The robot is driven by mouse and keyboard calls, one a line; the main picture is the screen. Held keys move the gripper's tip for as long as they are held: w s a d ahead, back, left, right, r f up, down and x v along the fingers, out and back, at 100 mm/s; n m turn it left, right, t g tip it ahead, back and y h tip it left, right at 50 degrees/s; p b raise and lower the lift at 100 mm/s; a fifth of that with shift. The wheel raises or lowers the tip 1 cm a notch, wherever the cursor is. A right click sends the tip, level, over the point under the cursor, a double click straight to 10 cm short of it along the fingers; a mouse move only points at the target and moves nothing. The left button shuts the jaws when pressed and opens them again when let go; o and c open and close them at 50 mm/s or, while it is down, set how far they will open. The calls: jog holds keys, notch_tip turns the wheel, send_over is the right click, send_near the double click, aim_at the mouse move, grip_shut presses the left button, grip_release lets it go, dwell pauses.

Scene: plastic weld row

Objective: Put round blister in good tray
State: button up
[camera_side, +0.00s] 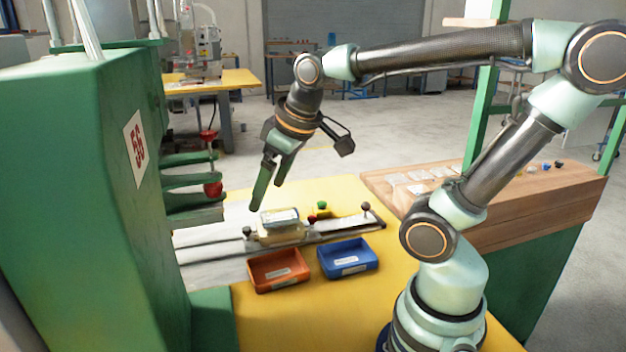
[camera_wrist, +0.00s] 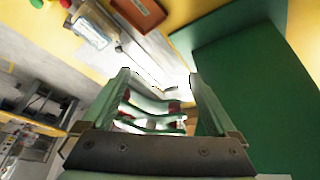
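My gripper (camera_side: 267,196) hangs above the left part of the metal slide, fingers pointing down and apart. The wrist view shows the gripper (camera_wrist: 160,76) open with nothing held between its fingers. A clear pack with a pale printed top (camera_side: 280,216) sits on a block on the slide, right of and below the fingertips; it also shows in the wrist view (camera_wrist: 92,31). I cannot tell its shape for sure. An orange tray (camera_side: 264,287) and a blue tray (camera_side: 349,270) stand in front of the slide. Their white labels are unreadable, so I cannot tell which is the good tray.
The green welding machine (camera_side: 75,190) fills the left, its plates and red knobs near my gripper. Knobs (camera_side: 322,205) stand along the slide. A wooden table (camera_side: 540,205) at right carries several clear packs (camera_side: 419,188) and small coloured parts. Yellow tabletop (camera_side: 300,325) is free in front of the trays.

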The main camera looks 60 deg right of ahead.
jog(key=w+d+f+n+g, duration=0.3)
jog(key=w+d+n, duration=0.1)
jog(key=w+d, duration=0.45)
jog(key=n+g, duration=0.2)
jog(key=n, duration=0.2)
send_over(279, 217)
notch_tip(279, 217, down, 9)
jog(key=shift+s+a+f, duration=0.1)
jog(key=shift+f, duration=3.35)
jog(key=c, duration=0.8)
jog(key=shift+r, duration=0.1)
jog(key=shift+r, duration=2.2)
